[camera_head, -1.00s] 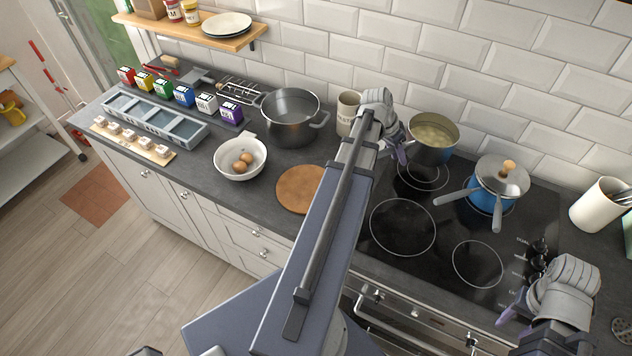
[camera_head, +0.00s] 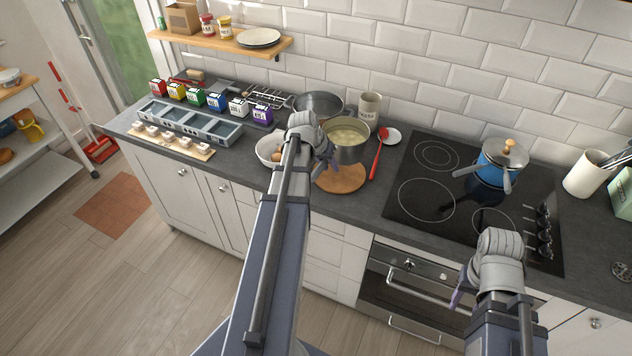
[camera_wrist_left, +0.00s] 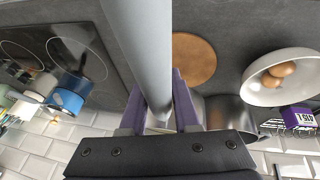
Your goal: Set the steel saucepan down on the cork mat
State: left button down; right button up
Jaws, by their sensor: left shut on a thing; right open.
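The steel saucepan (camera_head: 350,153), with pale yellow contents, is upright at the cork mat (camera_head: 342,182) in the head view. It covers the mat's far part; I cannot tell whether its base touches the mat. My left gripper (camera_head: 326,163) is shut on the saucepan at its near left side, and my wrist hides the grip there. In the left wrist view, the fingers (camera_wrist_left: 158,115) close around a grey part of the saucepan (camera_wrist_left: 145,45), with the cork mat (camera_wrist_left: 195,60) beside it. My right gripper (camera_head: 462,290) is open and empty before the oven.
A white bowl with eggs (camera_head: 265,150) stands left of the mat, and a dark stockpot (camera_head: 318,104) stands behind. A red spoon (camera_head: 377,155) lies close on the right. The hob (camera_head: 425,200) holds a blue pan (camera_head: 495,170) at the back right.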

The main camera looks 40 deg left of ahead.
pick_arm(q)
jog(key=f+b, duration=0.6)
jog(key=s+f+b, duration=0.1)
jog(key=f+b, duration=0.3)
jog(key=shift+a+f, duration=0.1)
jog(key=shift+a, duration=0.15)
pick_arm(e)
notch_tip(320, 180, down, 10)
jog(key=shift+s+a, duration=0.15)
jog(key=shift+s, duration=0.15)
jog(key=shift+f, duration=0.1)
pick_arm(q)
jog(key=c, duration=1.1)
grip_release()
jog(key=shift+f, duration=0.1)
jog(key=o, duration=0.5)
jog(key=shift+c, duration=0.2)
